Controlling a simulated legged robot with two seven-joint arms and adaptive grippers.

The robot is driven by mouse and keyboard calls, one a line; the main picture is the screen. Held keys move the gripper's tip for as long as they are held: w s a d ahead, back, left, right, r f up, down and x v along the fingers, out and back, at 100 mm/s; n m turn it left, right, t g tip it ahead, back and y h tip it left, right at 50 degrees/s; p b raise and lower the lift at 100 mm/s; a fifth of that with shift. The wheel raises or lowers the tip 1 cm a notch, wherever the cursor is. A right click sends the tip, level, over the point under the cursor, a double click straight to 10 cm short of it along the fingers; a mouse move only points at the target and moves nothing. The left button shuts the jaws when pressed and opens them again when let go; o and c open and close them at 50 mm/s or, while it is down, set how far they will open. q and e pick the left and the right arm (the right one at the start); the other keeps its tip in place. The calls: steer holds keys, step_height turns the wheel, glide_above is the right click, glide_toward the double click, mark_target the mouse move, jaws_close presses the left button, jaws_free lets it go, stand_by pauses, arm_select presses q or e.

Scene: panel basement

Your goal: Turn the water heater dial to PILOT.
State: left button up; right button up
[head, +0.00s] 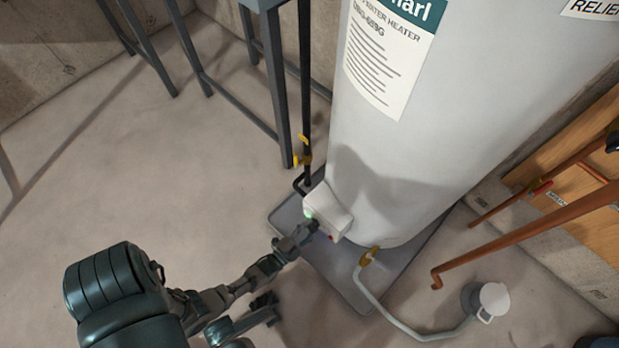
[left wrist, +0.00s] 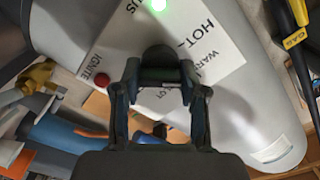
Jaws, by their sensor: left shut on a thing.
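The water heater (head: 410,130) is a tall light-grey tank with a white control box (head: 331,212) low on its front. My left gripper (head: 312,226) is at the front of this box. In the left wrist view, my left gripper (left wrist: 157,72) is shut on the dark dial (left wrist: 157,56), which sits between its fingertips. The white label panel (left wrist: 215,52) shows "HOT" and "WARM" to the right. Part of another word is hidden below the fingers. Which mark the dial points to cannot be told.
A red button (left wrist: 101,80) marked IGNITE and a lit green light (left wrist: 158,5) are near the dial. The heater stands in a grey drip pan (head: 345,285). A yellow-handled gas valve (head: 304,150), a drain hose (head: 385,308) and copper pipes (head: 510,240) are close by. Floor is clear at left.

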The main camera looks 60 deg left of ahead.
arm_select(q)
steer(key=m, duration=0.3)
steer(key=shift+d+f+m, duration=0.15)
steer(key=shift+f+m, duration=0.05)
steer(key=shift+m, duration=0.2)
steer(key=m+b, duration=0.1)
steer(key=m, duration=0.3)
steer(key=shift+f+m, duration=0.15)
steer(key=shift+m, duration=0.15)
steer(key=m+b, duration=0.1)
steer(key=m, duration=0.3)
steer(key=shift+d, duration=0.1)
steer(key=shift+m, duration=1.7)
steer(key=o, duration=1.1)
steer(key=shift+o, duration=0.2)
steer(key=shift+a, duration=0.2)
